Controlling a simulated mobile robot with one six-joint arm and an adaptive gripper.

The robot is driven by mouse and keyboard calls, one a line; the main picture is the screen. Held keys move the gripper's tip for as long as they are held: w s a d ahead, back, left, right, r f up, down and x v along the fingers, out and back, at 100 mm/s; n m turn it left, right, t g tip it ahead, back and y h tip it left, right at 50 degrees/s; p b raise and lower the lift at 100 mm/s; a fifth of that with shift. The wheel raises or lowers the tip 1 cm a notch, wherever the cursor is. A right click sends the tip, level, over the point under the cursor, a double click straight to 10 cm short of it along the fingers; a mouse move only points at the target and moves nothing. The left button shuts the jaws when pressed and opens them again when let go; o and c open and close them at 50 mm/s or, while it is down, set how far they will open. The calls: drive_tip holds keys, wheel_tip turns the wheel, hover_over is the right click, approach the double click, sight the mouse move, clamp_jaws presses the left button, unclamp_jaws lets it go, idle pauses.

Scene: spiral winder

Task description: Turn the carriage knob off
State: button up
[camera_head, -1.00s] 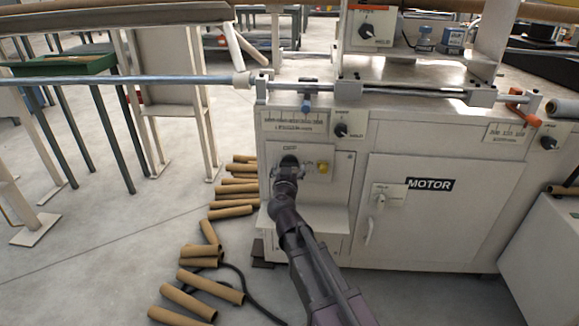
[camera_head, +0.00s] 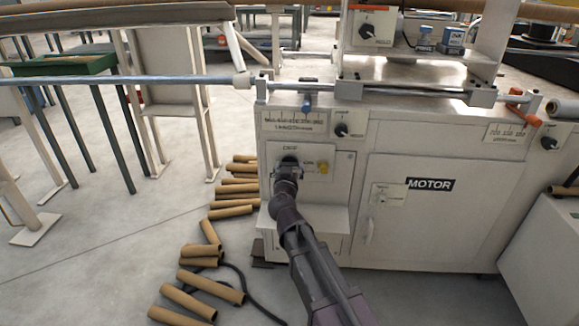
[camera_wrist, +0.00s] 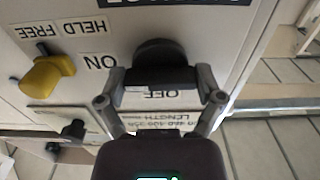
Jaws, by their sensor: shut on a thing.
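A black knob (camera_wrist: 158,52) with OFF and ON labels around it is on the machine's front panel, upside down in the wrist view. My gripper (camera_wrist: 160,80) has a finger on either side of the knob and is shut on it. The OFF label lies just below the knob in the wrist view, and ON to its left. In the head view my gripper (camera_head: 288,165) is at the small panel on the machine's left front and mostly covers the knob. The word naming this knob is not readable.
A yellow knob (camera_wrist: 48,76) with HELD and FREE labels is close beside my gripper; the head view shows it too (camera_head: 323,168). Another black knob (camera_head: 341,130) is higher up. A MOTOR door (camera_head: 430,225) is to the right. Cardboard tubes (camera_head: 190,300) lie on the floor.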

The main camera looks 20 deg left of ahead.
drive_tip(key=shift+w+d+n, duration=0.1)
drive_tip(key=shift+n, duration=0.3)
drive_tip(key=n, duration=0.3)
drive_tip(key=shift+n, duration=0.3)
drive_tip(key=n, duration=0.4)
drive_tip(key=shift+n, duration=0.3)
drive_tip(key=n, duration=0.8)
drive_tip(key=shift+n, duration=0.3)
drive_tip(key=o, duration=0.9)
drive_tip(key=shift+c, duration=0.2)
